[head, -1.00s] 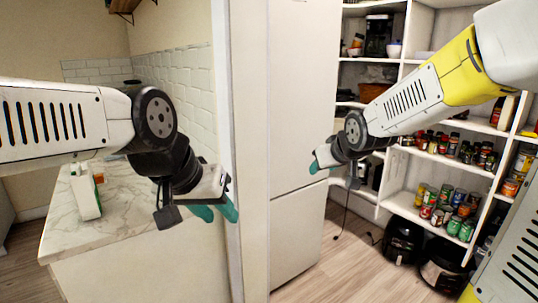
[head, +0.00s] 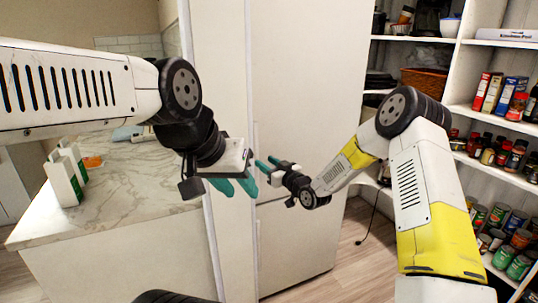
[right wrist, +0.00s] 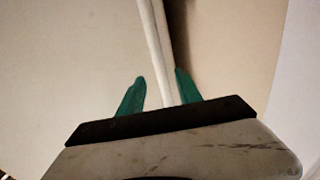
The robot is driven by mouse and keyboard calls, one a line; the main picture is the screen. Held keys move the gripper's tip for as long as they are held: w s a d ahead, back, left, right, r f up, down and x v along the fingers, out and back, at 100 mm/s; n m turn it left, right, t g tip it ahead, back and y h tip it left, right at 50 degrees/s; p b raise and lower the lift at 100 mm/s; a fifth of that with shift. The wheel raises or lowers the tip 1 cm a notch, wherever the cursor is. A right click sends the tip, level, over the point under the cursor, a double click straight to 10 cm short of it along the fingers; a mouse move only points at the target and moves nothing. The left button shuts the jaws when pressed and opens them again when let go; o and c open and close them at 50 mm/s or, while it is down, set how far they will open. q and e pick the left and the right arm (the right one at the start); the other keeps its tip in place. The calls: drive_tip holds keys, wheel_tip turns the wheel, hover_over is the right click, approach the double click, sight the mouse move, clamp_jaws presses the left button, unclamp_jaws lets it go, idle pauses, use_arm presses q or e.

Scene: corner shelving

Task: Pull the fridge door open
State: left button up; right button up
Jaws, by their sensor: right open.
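The fridge (head: 310,90) is a tall pale cream unit in the middle of the head view. Its upper door looks closed above a lower panel (head: 295,245). My right gripper (head: 267,169) is open at the fridge's left front edge, around the height of the seam between the panels. In the right wrist view its teal fingers (right wrist: 158,92) stand on either side of a pale vertical strip (right wrist: 157,50), with a dark gap beside it. I cannot tell whether they touch it. My left gripper (head: 234,187) is open and empty in front of the pale panel left of the fridge.
A marble-topped counter (head: 125,200) with white-and-green cartons (head: 66,175) stands at the left. Shelves (head: 500,125) with jars, cans and boxes fill the right. Wooden floor (head: 350,245) shows in front of the fridge. My two grippers are close together.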

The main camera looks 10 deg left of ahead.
sight(256, 155)
drive_tip(key=x, duration=0.7)
drive_tip(key=shift+w+a, duration=0.1)
drive_tip(key=shift+a, duration=0.05)
drive_tip(key=shift+c, duration=0.2)
clamp_jaws()
idle(1.0)
